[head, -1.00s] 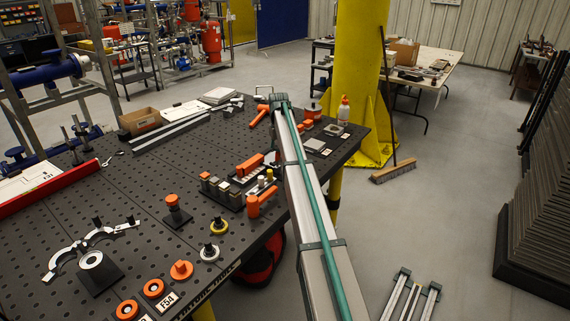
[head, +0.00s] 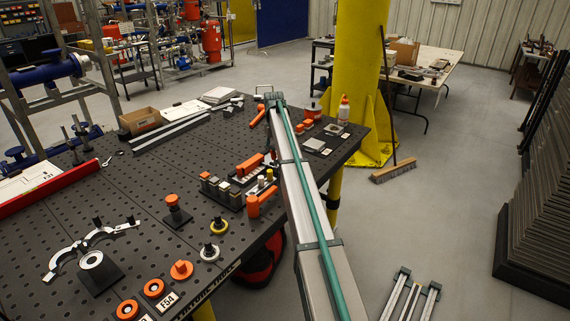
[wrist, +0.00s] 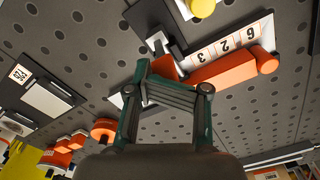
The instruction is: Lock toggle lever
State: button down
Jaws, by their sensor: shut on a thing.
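In the wrist view, my gripper (wrist: 152,76) has its teal-and-dark fingers drawn together at the near end of an orange piece (wrist: 170,70), which I take to be the toggle lever. The fingers cover part of it, so the exact contact is hard to see. An orange bar (wrist: 225,72) with a round end runs right from there, beside a white strip with numbers (wrist: 228,38). In the head view, an orange bar (head: 249,164) stands on the dark perforated bench (head: 150,180).
A black block with a grey post (wrist: 155,40) stands close to the fingers. Grey plates (wrist: 48,98) and an orange cylinder (wrist: 103,128) lie to the left.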

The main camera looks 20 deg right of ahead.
jog(key=shift+w+a, duration=0.2)
jog(key=shift+a, duration=0.15)
jog(key=shift+s+d, duration=0.1)
jog(key=shift+s+d, duration=0.3)
jog(key=shift+s, duration=0.1)
notch_tip(320, 180, up, 7)
jog(key=p, duration=0.3)
dwell(0.4)
